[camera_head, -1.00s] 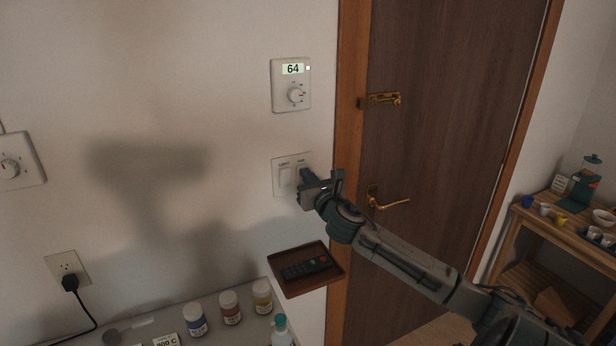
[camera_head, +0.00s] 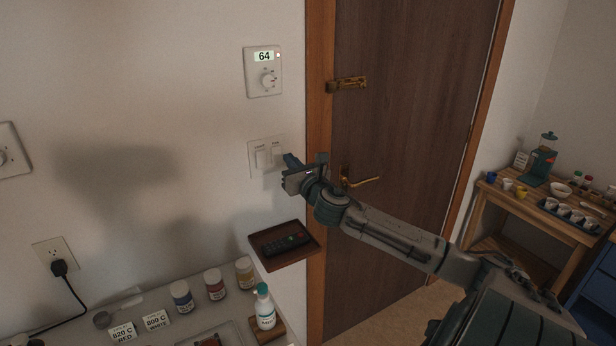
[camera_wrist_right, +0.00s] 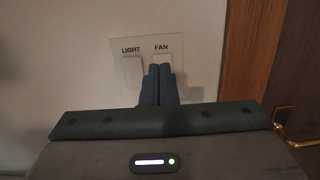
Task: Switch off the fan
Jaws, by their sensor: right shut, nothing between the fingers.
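A white wall plate (camera_head: 252,149) carries two rocker switches beside the door frame. The wrist view labels the left rocker LIGHT (camera_wrist_right: 131,67) and the right one FAN (camera_wrist_right: 163,58). The fan rocker also shows in the head view (camera_head: 277,152). My right gripper (camera_head: 289,160) is shut and empty, with its tips just to the right of the fan rocker in the head view. In the wrist view its closed fingers (camera_wrist_right: 160,72) cover the lower part of that rocker. I cannot tell whether they touch it or which way it is tilted. No fan and no left gripper show.
A thermostat (camera_head: 263,72) reading 64 is above the plate. A tray (camera_head: 298,256) with a remote (camera_head: 283,244) juts out below. Jars and a pump bottle (camera_head: 264,308) stand lower left.

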